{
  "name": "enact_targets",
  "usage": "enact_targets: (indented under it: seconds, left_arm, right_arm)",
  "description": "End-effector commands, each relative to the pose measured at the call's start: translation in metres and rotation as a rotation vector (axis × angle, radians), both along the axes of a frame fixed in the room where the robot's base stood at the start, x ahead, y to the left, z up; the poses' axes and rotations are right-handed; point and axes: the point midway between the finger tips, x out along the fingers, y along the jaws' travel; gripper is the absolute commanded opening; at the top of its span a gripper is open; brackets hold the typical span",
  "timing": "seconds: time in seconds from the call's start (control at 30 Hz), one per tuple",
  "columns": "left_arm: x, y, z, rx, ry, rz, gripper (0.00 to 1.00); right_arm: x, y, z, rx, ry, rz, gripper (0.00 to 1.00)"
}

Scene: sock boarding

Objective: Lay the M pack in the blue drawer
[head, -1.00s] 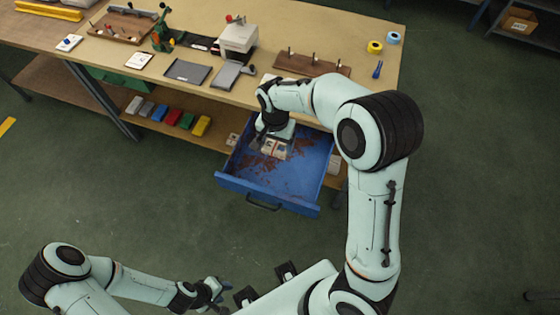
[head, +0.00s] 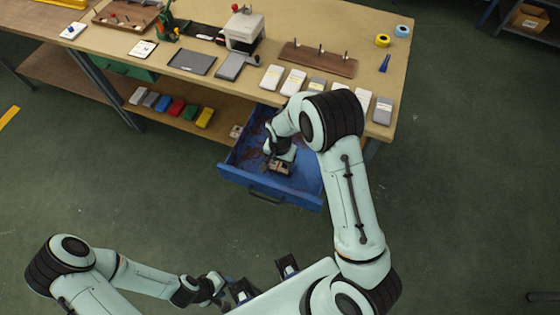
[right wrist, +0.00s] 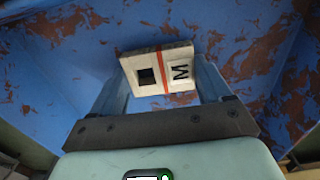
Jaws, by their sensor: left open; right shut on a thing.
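The M pack (right wrist: 182,80) is a pale flat pack with a red stripe, a black square and a black letter M. My right gripper (right wrist: 160,76) is shut on it, one finger at each side, inside the blue drawer. In the head view the pack (head: 283,168) is small and partly covered by my gripper (head: 275,162). The blue drawer (head: 262,187) is pulled out, its inside worn with brown patches. I cannot tell whether the pack touches the drawer floor. My left gripper (head: 216,285) is open and empty at lower left, far from the drawer.
Several packs (head: 293,82) lie along the table's front edge above the drawer. A wooden board with pegs (head: 318,58) stands behind them. Coloured packs (head: 177,106) rest on the lower shelf. The floor in front of the drawer is clear.

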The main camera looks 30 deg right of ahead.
Motion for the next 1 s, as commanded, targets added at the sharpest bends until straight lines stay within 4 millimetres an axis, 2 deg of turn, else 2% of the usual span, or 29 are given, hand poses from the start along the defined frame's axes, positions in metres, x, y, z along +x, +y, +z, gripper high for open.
enact_targets:
  seconds: [0.33, 0.37, 0.4, 0.43, 0.67, 0.77, 0.87, 1.0]
  left_arm:
    - [-0.002, 0.000, -0.004, 0.000, 0.002, 0.000, 0.43]
    - [-0.002, 0.000, -0.004, 0.000, 0.002, 0.000, 0.43]
    - [-0.001, 0.000, -0.003, -0.001, 0.002, -0.001, 0.43]
    - [-0.001, 0.000, -0.003, 0.000, 0.001, 0.000, 0.43]
    - [-0.001, 0.000, -0.002, 0.000, 0.001, 0.000, 0.43]
    - [0.001, 0.000, 0.002, 0.000, -0.001, 0.000, 0.43]
    - [0.001, 0.000, 0.002, 0.000, -0.001, 0.000, 0.43]
    - [0.002, 0.000, 0.005, 0.000, -0.002, 0.000, 0.43]
  right_arm:
    - [0.000, 0.000, -0.004, 0.000, 0.000, 0.000, 0.48]
    - [0.000, 0.000, -0.004, 0.000, 0.000, 0.000, 0.81]
    - [0.000, 0.000, -0.004, 0.000, 0.000, 0.000, 0.94]
    - [0.000, 0.000, -0.003, 0.000, 0.000, 0.000, 1.00]
    - [0.000, 0.000, -0.002, 0.000, -0.001, 0.000, 1.00]
    - [0.001, 0.000, 0.005, 0.000, -0.004, 0.000, 1.00]
    - [0.002, 0.000, 0.019, 0.000, -0.005, 0.000, 1.00]
    - [0.002, 0.000, 0.050, 0.001, -0.007, 0.000, 1.00]
